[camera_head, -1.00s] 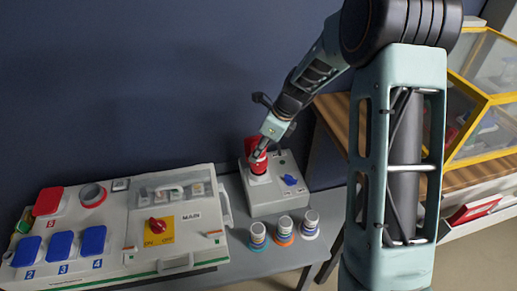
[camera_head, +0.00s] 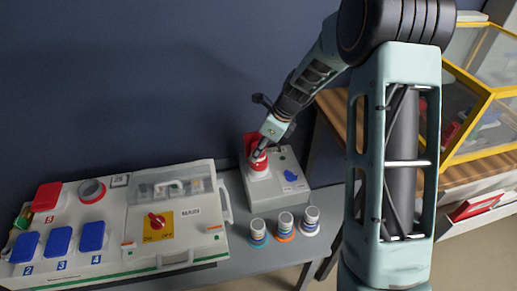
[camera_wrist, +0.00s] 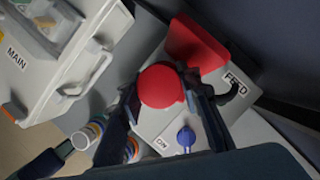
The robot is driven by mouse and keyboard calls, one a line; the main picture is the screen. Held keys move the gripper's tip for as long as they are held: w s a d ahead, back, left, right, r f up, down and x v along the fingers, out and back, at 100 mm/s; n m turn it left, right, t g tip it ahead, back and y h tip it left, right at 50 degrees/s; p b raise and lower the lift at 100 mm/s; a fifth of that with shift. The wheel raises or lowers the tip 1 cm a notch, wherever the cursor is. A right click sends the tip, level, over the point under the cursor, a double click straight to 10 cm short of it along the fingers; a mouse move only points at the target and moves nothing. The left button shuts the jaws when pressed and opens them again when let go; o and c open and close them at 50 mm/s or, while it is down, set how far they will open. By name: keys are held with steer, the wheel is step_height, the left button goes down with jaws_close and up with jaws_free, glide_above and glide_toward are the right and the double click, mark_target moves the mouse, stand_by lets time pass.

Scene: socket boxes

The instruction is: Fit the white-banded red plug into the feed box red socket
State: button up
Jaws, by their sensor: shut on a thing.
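The feed box (camera_head: 291,172) is the small grey box right of the large panel; its FEED label (camera_wrist: 236,84) shows in the wrist view. Its red lid (camera_wrist: 196,46) stands open at the back. My gripper (camera_head: 261,150) is shut on the red plug (camera_head: 258,162), above the socket side of the box. In the wrist view the plug's round red end (camera_wrist: 161,86) sits between the two fingers. A pale part shows below the red in the head view. The socket is hidden beneath the plug, and I cannot tell how deep the plug sits.
A blue switch (camera_head: 290,175) is on the feed box. Several banded plugs (camera_head: 285,222) stand in front of it. The large MAIN panel (camera_head: 120,190) is at the left, with red and blue lids. A yellow-framed case (camera_head: 480,100) is on the right. The wall is close behind.

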steer(key=shift+s+f, duration=0.1)
steer(key=shift+f, duration=0.3)
steer(key=o, duration=1.3)
steer(key=shift+r, duration=0.1)
steer(key=p+v, duration=0.2)
steer(key=v, duration=0.4)
steer(key=a+p+v, duration=0.1)
steer(key=p+v, duration=0.1)
steer(key=v, duration=0.4)
steer(key=w+a+r+p+v, duration=0.1)
steer(key=p+v, duration=0.2)
steer(key=v, duration=0.3)
steer(key=shift+r, duration=0.15)
